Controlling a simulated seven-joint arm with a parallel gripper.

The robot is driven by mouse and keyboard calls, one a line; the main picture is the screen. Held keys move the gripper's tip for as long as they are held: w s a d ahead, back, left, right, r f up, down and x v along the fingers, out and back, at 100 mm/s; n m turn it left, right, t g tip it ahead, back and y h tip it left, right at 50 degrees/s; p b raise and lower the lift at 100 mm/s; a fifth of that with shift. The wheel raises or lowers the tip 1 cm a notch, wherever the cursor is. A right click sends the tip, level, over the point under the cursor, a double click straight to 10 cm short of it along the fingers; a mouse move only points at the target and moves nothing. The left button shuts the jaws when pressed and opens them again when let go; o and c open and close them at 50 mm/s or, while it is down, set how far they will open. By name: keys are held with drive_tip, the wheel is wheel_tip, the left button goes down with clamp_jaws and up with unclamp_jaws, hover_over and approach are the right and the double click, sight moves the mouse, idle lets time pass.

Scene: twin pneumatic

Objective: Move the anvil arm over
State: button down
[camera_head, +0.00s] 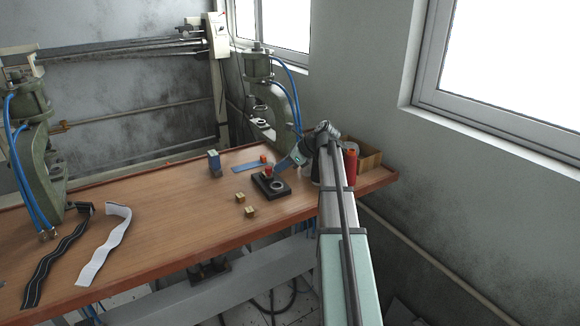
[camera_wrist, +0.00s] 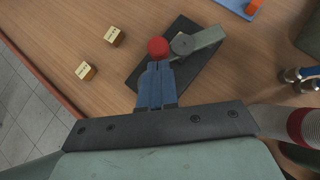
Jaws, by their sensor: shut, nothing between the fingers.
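A dark base plate (camera_head: 263,190) lies on the table; it also shows in the wrist view (camera_wrist: 188,76). On it is a grey-green arm (camera_wrist: 204,39) with a round disc at its near end, seemingly the anvil arm. In the wrist view it points to the upper right. A red ball knob (camera_wrist: 158,47) stands beside the disc; it also shows in the head view (camera_head: 268,170). My gripper (camera_wrist: 157,65) is shut with its blue fingers together. The fingertips are right at the knob's near side; I cannot tell if they touch it. Nothing is between the fingers.
Two small brass-coloured blocks (camera_head: 245,204) lie on the table near the plate. A blue box (camera_head: 214,163) and a blue strip (camera_head: 248,166) lie behind. A green press (camera_head: 258,90) stands at the back, and a red spool (camera_head: 350,165) and cardboard box (camera_head: 368,157) are right of my arm.

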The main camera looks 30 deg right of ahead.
drive_tip(key=shift+w+a, duration=0.2)
drive_tip(key=shift+a, duration=0.7)
drive_tip(key=shift+a+m+h, duration=0.3)
drive_tip(key=shift+m, duration=0.1)
drive_tip(key=shift+w+a+t, duration=0.3)
drive_tip(key=shift+w+a, duration=0.1)
drive_tip(key=shift+s, duration=0.1)
